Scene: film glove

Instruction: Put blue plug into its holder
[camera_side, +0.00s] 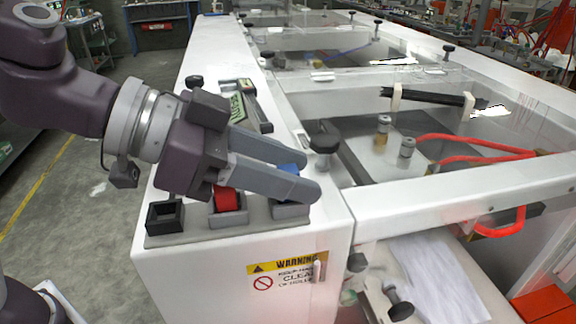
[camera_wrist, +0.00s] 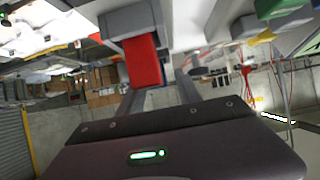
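The blue plug (camera_side: 288,168) shows as a small patch between the two fingers of my gripper (camera_side: 308,174) in the side view. The near finger hides most of it. The rightmost grey holder (camera_side: 291,211) is just below that finger, and I cannot tell whether the plug sits in it. My fingers are apart, but contact with the plug is unclear.
The red plug (camera_side: 227,199) stands in the middle holder; it also shows in the wrist view (camera_wrist: 143,62). An empty black holder (camera_side: 164,216) is at the left. A green-screened device (camera_side: 242,105) lies behind.

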